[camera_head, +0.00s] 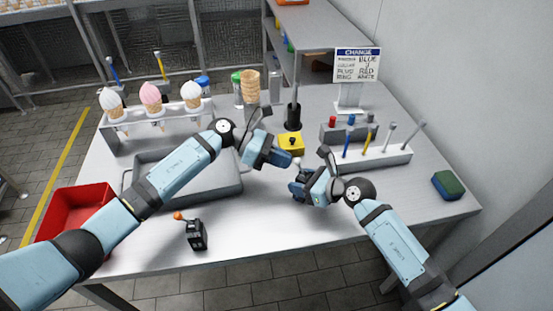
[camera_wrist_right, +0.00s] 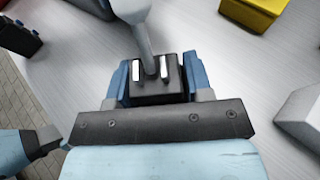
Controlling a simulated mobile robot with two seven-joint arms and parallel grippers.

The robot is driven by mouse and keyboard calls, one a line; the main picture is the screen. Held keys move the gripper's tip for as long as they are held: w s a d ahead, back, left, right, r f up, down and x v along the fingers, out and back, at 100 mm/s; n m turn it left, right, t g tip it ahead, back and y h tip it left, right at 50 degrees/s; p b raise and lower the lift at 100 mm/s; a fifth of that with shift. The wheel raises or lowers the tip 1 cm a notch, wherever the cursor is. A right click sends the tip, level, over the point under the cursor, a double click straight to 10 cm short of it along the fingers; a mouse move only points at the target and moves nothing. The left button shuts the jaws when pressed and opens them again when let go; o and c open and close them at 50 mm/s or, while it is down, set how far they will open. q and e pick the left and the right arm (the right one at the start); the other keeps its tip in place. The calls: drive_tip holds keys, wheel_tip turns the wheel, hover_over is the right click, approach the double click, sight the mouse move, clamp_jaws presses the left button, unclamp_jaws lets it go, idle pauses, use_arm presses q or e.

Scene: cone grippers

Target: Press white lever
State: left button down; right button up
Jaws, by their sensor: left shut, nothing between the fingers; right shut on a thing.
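The white lever (camera_head: 297,162) shows its white knob in the head view, just above my right gripper; its lower part is hidden there. In the right wrist view its pale grey-white stick (camera_wrist_right: 146,42) rises from a black base (camera_wrist_right: 156,88). My right gripper (camera_head: 297,188) is shut on that black base, with a finger on either side. My left gripper (camera_head: 288,160) is shut and empty, close beside the knob. I cannot tell whether it touches the knob.
A yellow box (camera_head: 291,144) stands behind the grippers. A black lever with an orange knob (camera_head: 196,235) stands at front left. A grey tray (camera_head: 222,190), a cone rack (camera_head: 135,128) and a red bin (camera_head: 75,208) lie left. A tool rack (camera_head: 385,160) stands right.

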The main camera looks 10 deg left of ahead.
use_arm(q)
drive_tip(key=shift+s+d+r+m+t+y, duration=0.1)
drive_tip(key=shift+d+r+m+t+y, duration=0.15)
drive_tip(key=shift+y, duration=0.25)
drive_tip(key=shift+s+d+r+m+t+y, duration=0.15)
drive_tip(key=shift+r+y, duration=0.15)
drive_tip(key=shift+y, duration=0.2)
idle(0.3)
drive_tip(key=d+y, duration=0.1)
drive_tip(key=y, duration=0.1)
drive_tip(key=s+d+r+t+y, duration=0.1)
drive_tip(key=y, duration=0.1)
drive_tip(key=d+r+m+t+y, duration=0.1)
drive_tip(key=y, duration=0.1)
drive_tip(key=shift+s, duration=0.25)
drive_tip(key=shift+s+d+t+y, duration=0.2)
drive_tip(key=shift+d+t+y, duration=0.15)
drive_tip(key=shift+y, duration=0.3)
drive_tip(key=shift+s+d+t+y, duration=0.2)
drive_tip(key=shift+d+t+y, duration=0.15)
drive_tip(key=shift+y, duration=0.3)
drive_tip(key=shift+r, duration=0.1)
drive_tip(key=shift+r, duration=0.7)
drive_tip(key=shift+a, duration=0.1)
